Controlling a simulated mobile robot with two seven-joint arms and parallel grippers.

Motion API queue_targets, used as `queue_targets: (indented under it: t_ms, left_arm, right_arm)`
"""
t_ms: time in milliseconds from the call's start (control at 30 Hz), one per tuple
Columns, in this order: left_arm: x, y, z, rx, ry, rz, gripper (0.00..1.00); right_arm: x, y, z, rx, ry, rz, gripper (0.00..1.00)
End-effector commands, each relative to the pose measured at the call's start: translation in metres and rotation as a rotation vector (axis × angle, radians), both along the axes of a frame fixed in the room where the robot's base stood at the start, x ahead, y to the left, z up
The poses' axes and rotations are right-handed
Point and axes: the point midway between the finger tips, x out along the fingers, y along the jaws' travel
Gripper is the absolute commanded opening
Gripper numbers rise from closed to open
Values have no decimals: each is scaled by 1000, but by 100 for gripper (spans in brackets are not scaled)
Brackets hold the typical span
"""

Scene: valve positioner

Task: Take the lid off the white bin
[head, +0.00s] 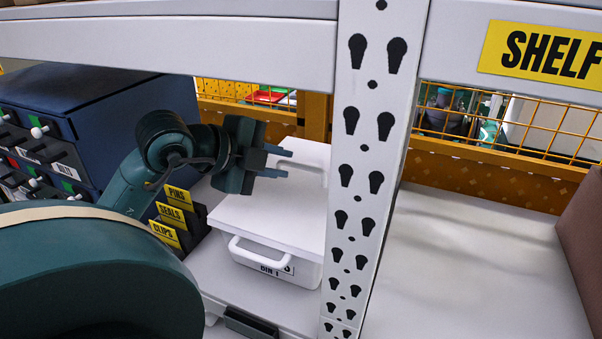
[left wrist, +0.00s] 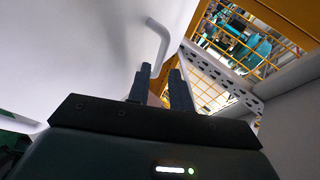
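The white bin (head: 300,272), labelled BIN 1, stands on the shelf, partly hidden by the upright post. Its flat white lid (head: 270,213) is on top and also fills much of the left wrist view (left wrist: 80,50). In that view a white bar handle (left wrist: 158,38) lies beyond the fingertips. My left gripper (head: 288,163) is above the far part of the lid, its fingers apart with nothing between them. The fingers also show in the left wrist view (left wrist: 160,78), apart from the handle. My right gripper is not in view.
A perforated white post (head: 362,170) stands in front of the bin's right side. A shelf beam (head: 180,48) crosses above. A blue drawer cabinet (head: 120,100) and yellow-labelled holders (head: 175,215) are on the left.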

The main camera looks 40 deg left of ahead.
Motion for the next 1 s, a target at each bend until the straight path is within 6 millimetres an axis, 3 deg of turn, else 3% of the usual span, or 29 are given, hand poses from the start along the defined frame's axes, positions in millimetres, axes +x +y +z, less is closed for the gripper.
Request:
queue_targets:
  t_ms: [300,633,900,1000]
  left_arm:
    - [34,-7,-19,-1,1,-1,21]
    - [39,-8,-23,-1,0,-1,21]
    - [39,-8,-23,-1,1,-1,0]
    - [39,-8,-23,-1,1,-2,0]
  right_arm:
    - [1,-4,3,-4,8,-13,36]
    - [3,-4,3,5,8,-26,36]
    - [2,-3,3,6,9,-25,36]
    - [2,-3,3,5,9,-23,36]
